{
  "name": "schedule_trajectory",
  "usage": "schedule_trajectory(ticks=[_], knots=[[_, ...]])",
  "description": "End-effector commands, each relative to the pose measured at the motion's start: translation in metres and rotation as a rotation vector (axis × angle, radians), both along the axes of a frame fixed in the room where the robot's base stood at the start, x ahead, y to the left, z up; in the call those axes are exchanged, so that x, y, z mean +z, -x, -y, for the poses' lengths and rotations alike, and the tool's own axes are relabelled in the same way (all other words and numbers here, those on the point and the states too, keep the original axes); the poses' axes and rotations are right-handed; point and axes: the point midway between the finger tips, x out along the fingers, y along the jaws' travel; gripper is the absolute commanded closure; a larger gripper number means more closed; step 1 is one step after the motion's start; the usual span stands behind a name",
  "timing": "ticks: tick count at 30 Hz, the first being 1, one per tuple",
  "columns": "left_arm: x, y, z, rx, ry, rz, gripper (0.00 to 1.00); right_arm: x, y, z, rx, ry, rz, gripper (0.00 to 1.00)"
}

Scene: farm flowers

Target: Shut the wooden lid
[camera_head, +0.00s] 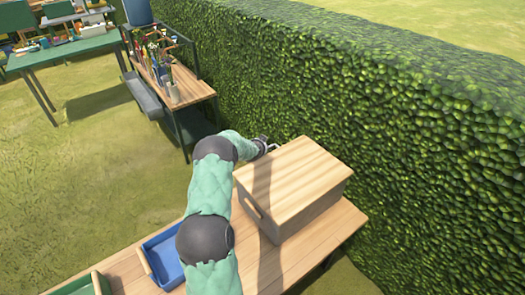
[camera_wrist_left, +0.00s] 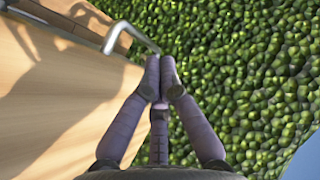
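A light wooden box (camera_head: 312,212) stands on the wooden bench. Its wooden lid (camera_head: 290,180) lies flat over the top, with no clear gap in the head view. In the left wrist view, a wooden surface (camera_wrist_left: 50,100) fills the left side, and a bent metal handle (camera_wrist_left: 135,32) sticks out beside it. My left gripper (camera_head: 270,147) is at the far left corner of the box. In the left wrist view its fingertips (camera_wrist_left: 160,62) are together at the handle's end; I cannot tell whether they pinch it. My right gripper is out of view.
The bench (camera_head: 330,238) also holds a blue tray (camera_head: 160,258) and a green tray (camera_head: 85,286) at left. A tall hedge (camera_head: 420,120) rises close behind the box. A flower-tool stand (camera_head: 195,85) is farther back, with grass at left.

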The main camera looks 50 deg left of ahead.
Motion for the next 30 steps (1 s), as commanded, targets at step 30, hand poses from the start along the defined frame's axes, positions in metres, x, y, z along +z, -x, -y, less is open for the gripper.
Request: schedule_trajectory(ticks=[30], knots=[[0.071,0.061,0.023,0.0,0.0,0.0,1.0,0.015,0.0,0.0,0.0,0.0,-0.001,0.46]])
